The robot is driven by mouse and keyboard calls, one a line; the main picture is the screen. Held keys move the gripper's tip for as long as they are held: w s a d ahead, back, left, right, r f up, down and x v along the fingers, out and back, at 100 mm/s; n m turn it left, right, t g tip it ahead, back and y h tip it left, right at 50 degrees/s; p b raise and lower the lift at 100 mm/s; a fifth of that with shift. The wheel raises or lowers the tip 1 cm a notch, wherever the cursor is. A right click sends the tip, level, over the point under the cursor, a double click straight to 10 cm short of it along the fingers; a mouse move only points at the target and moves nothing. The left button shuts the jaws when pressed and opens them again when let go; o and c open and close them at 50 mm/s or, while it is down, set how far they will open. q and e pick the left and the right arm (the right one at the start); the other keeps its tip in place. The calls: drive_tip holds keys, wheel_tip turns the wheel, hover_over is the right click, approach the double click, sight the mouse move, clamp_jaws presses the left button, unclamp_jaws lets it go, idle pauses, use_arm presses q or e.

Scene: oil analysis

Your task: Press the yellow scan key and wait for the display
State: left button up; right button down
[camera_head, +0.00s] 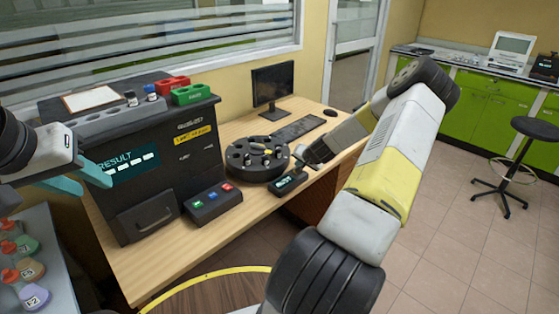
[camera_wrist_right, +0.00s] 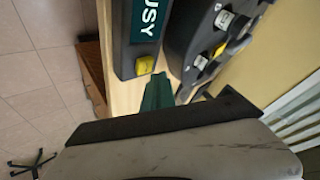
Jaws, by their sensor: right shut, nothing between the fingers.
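The small black scanner (camera_head: 290,184) sits on the wooden table in front of the round sample carousel. Its yellow scan key (camera_wrist_right: 144,66) shows in the right wrist view at the near end of the scanner. The scanner's teal display (camera_wrist_right: 148,20) is cut off at the top of that view and reads "USY", apparently BUSY. My right gripper (camera_wrist_right: 158,90) is shut and empty, its green fingertips close beside the yellow key. I cannot tell whether they touch it. My left gripper (camera_head: 78,180) is open and empty, in front of the analyser at the left.
The black carousel (camera_head: 257,172) is close behind the scanner. The dark analyser (camera_head: 165,195) shows RESULT with dashes. A button box (camera_head: 213,203), monitor (camera_head: 272,88) and keyboard (camera_head: 297,127) are on the table. A rack with coloured-capped flasks (camera_head: 30,268) is at lower left.

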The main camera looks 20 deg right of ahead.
drive_tip(key=shift+r, duration=2.4)
drive_tip(key=s+a+r+n+g+y, duration=0.1)
drive_tip(key=s+a+r+n, duration=0.25)
drive_tip(key=a+r, duration=0.55)
drive_tip(key=s+a+r+n+g+y, duration=0.1)
drive_tip(key=s+a+r+n, duration=0.3)
drive_tip(key=a+r, duration=0.5)
drive_tip(key=s+a+r, duration=0.3)
drive_tip(key=s, duration=0.6)
drive_tip(key=s+a+r+n, duration=0.1)
drive_tip(key=s+a+r, duration=0.2)
drive_tip(key=s, duration=0.6)
drive_tip(key=s+a+r+n+g, duration=0.1)
drive_tip(key=s+a+r, duration=0.2)
drive_tip(key=s, duration=0.6)
wheel_tip(320, 180, up, 2)
drive_tip(key=shift+a+r+y, duration=0.1)
drive_tip(key=shift+a+y, duration=0.2)
drive_tip(key=shift+d+n, duration=0.15)
drive_tip(key=shift+n, duration=0.1)
